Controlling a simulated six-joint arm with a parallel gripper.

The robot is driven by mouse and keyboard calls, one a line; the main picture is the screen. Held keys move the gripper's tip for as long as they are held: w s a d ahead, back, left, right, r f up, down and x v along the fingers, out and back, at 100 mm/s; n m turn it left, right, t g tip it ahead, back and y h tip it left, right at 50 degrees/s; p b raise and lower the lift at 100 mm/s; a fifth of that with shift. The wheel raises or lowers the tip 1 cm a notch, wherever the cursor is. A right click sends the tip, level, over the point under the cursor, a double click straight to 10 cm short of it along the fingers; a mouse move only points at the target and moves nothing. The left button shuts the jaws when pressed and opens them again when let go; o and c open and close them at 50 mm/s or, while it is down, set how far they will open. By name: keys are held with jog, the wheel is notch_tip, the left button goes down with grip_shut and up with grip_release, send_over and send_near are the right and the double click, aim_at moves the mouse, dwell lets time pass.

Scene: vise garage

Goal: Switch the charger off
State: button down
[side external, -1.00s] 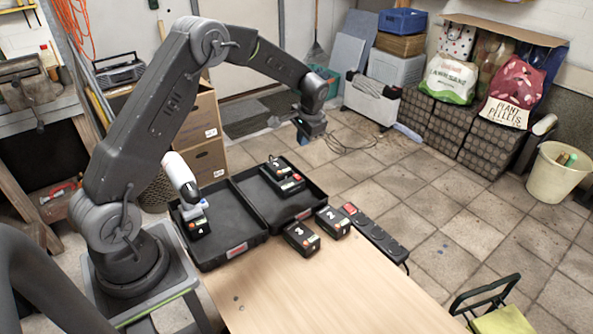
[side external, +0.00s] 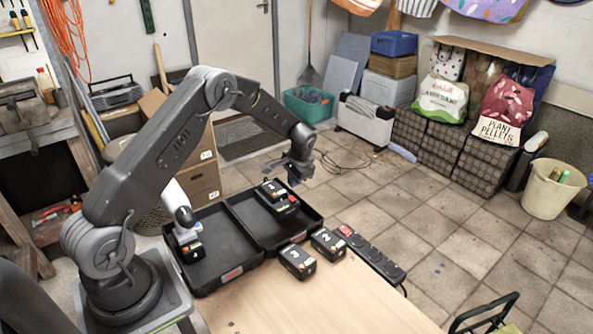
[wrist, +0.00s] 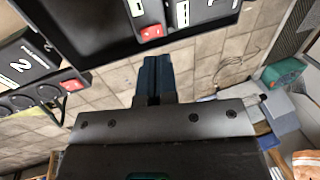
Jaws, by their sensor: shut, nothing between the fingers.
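The charger (side external: 287,207) is a black unit in the right compartment of the black tray, with a battery (side external: 272,189) on it. Its red switch (wrist: 152,32) shows near the top of the wrist view; I cannot tell which way it is set. My gripper (side external: 293,182) is over the tray's far right end, close behind the charger. In the wrist view my blue fingers (wrist: 155,70) are shut with nothing between them, and they appear apart from the switch.
The tray (side external: 212,282) lies on the wooden table (side external: 330,305). A white drill (side external: 180,212) stands in its left compartment. Batteries numbered 3 (side external: 297,261) and 2 (side external: 328,243) stand in front. A black power strip (side external: 375,262) with a red switch lies at right.

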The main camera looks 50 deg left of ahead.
aim_at(293, 200)
jog(key=shift+x, duration=3.1)
jog(key=shift+a+f, duration=0.1)
jog(key=shift+f, duration=0.15)
jog(key=shift+d, duration=0.9)
jog(key=shift+r, duration=0.1)
jog(key=d+v, duration=0.2)
jog(key=v, duration=1.1)
jog(key=shift+d, duration=0.3)
